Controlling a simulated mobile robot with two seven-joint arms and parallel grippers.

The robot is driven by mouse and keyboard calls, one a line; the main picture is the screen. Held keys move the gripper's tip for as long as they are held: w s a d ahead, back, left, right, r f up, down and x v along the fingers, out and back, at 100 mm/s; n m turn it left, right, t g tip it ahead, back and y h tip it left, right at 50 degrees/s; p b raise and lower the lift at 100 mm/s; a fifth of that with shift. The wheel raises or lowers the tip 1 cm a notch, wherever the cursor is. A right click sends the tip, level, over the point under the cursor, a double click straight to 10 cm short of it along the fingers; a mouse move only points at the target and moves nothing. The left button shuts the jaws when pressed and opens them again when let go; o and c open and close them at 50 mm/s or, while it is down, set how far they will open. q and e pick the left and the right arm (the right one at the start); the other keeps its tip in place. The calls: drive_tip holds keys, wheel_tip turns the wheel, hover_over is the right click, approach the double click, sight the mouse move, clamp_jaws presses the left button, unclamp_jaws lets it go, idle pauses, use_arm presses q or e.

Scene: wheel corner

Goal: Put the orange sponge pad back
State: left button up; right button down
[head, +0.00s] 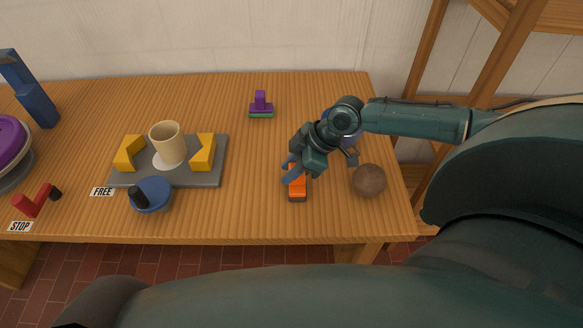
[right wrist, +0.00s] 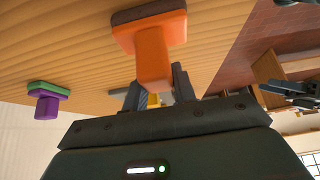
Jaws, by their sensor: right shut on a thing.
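The orange sponge pad (head: 298,187) has an orange grip block and a dark brown underside. It is at the right front of the wooden table. My right gripper (head: 290,170) is shut on its grip block from above. In the right wrist view the pad (right wrist: 152,38) juts out from between the dark fingers (right wrist: 155,92), its brown side toward the table. I cannot tell whether it touches the wood. A dark gripper-like shape, likely my left gripper (right wrist: 290,92), shows small at the right of the right wrist view; its fingers are unclear.
A brown ball (head: 369,180) lies close right of the pad. A purple-and-green pad (head: 261,105) stands farther back. Left are a grey board (head: 205,178) with yellow blocks (head: 203,152) and a cream cup (head: 167,144), and a blue dish (head: 153,196). The table between is clear.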

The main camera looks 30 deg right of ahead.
drive_tip(key=c, duration=1.5)
unclamp_jaws()
drive_tip(key=shift+s+f, duration=0.2)
drive_tip(key=shift+f, duration=0.25)
drive_tip(key=shift+o, duration=0.7)
use_arm(q)
drive_tip(key=shift+f, duration=0.3)
use_arm(e)
drive_tip(key=shift+o, duration=1.2)
drive_tip(key=shift+w+r, duration=0.1)
